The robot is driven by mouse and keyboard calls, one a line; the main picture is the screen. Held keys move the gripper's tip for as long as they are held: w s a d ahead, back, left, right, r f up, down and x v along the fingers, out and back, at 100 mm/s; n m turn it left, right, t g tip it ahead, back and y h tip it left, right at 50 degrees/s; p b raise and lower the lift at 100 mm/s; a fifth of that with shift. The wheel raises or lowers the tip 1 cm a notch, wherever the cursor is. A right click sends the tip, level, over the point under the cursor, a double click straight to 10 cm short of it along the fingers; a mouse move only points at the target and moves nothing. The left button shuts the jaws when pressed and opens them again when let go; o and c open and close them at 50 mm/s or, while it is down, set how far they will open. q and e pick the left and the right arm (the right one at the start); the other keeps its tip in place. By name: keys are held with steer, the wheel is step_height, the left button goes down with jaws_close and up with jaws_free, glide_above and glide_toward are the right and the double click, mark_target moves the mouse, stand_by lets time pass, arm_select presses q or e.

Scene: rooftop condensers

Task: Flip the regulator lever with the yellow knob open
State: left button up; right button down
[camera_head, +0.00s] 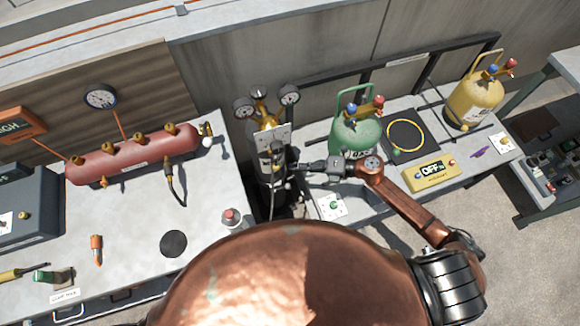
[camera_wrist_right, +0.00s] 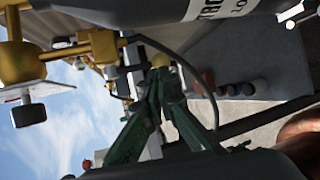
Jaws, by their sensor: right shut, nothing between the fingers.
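The brass regulator (camera_head: 261,106) with two round gauges tops a dark upright cylinder (camera_head: 270,192) at the gap between the benches. It shows large at the left of the right wrist view (camera_wrist_right: 95,48), with a black knob (camera_wrist_right: 30,115). My right gripper (camera_head: 293,168) reaches in from the right, beside the cylinder's upper part. Its fingers meet at the tips in the wrist view (camera_wrist_right: 162,84), shut and empty, below the cylinder in the picture and right of the brass fittings. My left gripper is out of view.
A green cylinder (camera_head: 356,134) stands close behind my right gripper. A yellow cylinder (camera_head: 474,101) and an OFF-display box (camera_head: 430,175) are farther right. A red manifold tank (camera_head: 135,155) lies on the left bench. A dark hose crosses beside the fingers in the wrist view.

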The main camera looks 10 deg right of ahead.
steer(key=v, duration=1)
steer(key=shift+d+r, duration=0.2)
steer(key=shift+d, duration=0.05)
steer(key=shift+s, duration=0.15)
